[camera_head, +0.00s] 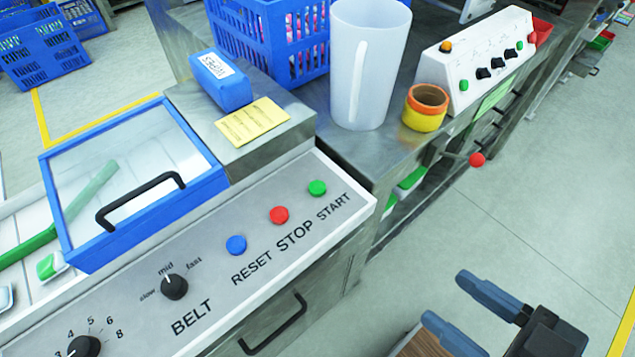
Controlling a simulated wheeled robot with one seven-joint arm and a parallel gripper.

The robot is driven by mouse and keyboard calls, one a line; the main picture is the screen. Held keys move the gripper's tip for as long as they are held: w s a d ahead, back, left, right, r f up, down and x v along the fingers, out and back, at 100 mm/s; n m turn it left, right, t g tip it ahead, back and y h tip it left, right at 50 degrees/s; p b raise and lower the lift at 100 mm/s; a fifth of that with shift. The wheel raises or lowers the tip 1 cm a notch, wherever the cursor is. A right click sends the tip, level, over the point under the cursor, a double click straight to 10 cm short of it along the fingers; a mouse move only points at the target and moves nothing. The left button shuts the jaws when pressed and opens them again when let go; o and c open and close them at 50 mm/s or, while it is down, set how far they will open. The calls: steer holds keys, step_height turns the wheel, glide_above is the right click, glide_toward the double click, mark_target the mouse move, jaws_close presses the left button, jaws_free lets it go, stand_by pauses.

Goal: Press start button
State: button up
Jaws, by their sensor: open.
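The green start button (317,187) sits at the right end of the slanted control panel (215,307), above the label START. The red stop button (279,214) and the blue reset button (236,245) are to its left. Nothing covers the green button. My gripper (446,299) is at the lower right, over the floor and apart from the panel. Its two blue fingers are spread, with nothing between them.
A belt knob (174,286) and a lower-left dial (84,347) are on the panel. A blue-framed lid (137,180), blue pack (220,80), yellow note (253,121), white jug (366,65) and orange-yellow roll (425,107) stand behind. A handle (274,325) juts out below.

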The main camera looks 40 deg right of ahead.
jaws_close()
stand_by(0.3)
stand_by(1.2)
